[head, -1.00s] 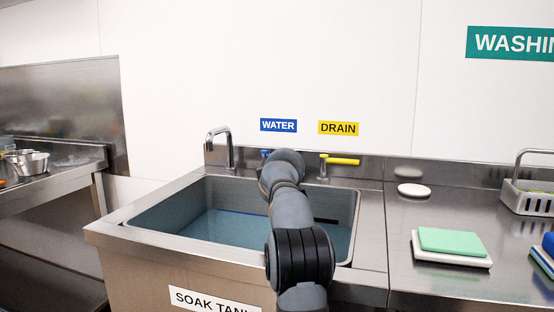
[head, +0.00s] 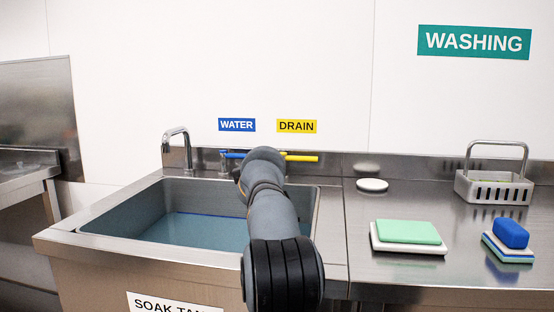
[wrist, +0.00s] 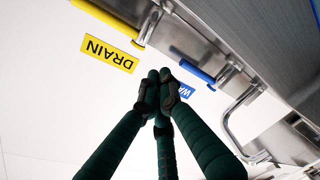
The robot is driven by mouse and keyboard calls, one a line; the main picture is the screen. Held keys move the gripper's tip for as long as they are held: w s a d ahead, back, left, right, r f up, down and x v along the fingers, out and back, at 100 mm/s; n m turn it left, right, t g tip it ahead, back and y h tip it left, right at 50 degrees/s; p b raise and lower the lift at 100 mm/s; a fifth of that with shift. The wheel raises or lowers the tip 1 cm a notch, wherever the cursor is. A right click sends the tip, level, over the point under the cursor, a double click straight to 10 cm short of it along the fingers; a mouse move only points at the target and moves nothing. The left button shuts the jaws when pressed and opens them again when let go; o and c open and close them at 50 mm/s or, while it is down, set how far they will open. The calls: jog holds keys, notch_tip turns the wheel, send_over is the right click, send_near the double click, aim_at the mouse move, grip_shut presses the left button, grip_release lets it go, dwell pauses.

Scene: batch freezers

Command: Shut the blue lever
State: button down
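The blue lever (head: 234,155) is on a metal valve behind the sink, below the WATER sign (head: 237,125). It lies roughly level along the wall, and my arm hides its right part in the head view. In the wrist view, which is upside down, the blue lever (wrist: 197,71) points left from its valve. My gripper (wrist: 163,77) has dark green fingers with their tips together and nothing held. The tips appear just beside the lever's free end; I cannot tell whether they touch. The gripper is hidden behind my arm in the head view.
A yellow lever (head: 302,159) lies right of the blue one, under the DRAIN sign (head: 297,126). A tap (head: 187,148) stands left. The sink (head: 110,208) holds bluish water. A white disc (head: 372,185), green pad (head: 407,232) and metal basket (head: 495,190) are on the right counter.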

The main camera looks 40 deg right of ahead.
jog(key=shift+s+d+r, duration=0.1)
jog(key=shift+s+d, duration=0.25)
jog(key=shift+s, duration=0.45)
jog(key=shift+s+d, duration=0.35)
jog(key=shift+s, duration=0.4)
jog(key=shift+w, duration=0.1)
jog(key=w+a, duration=0.1)
jog(key=w, duration=0.2)
jog(key=w+a, duration=0.1)
jog(key=w, duration=0.2)
jog(key=w+f, duration=0.1)
jog(key=w, duration=0.3)
jog(key=shift+a+f, duration=0.1)
jog(key=shift+a, duration=0.3)
jog(key=shift+w+d+f+p, duration=0.2)
jog(key=shift+w+d+p, duration=0.2)
jog(key=shift+d, duration=0.15)
jog(key=s+d+r, duration=0.1)
jog(key=s, duration=0.9)
jog(key=shift+s+d+r, duration=0.3)
jog(key=shift+s, duration=0.05)
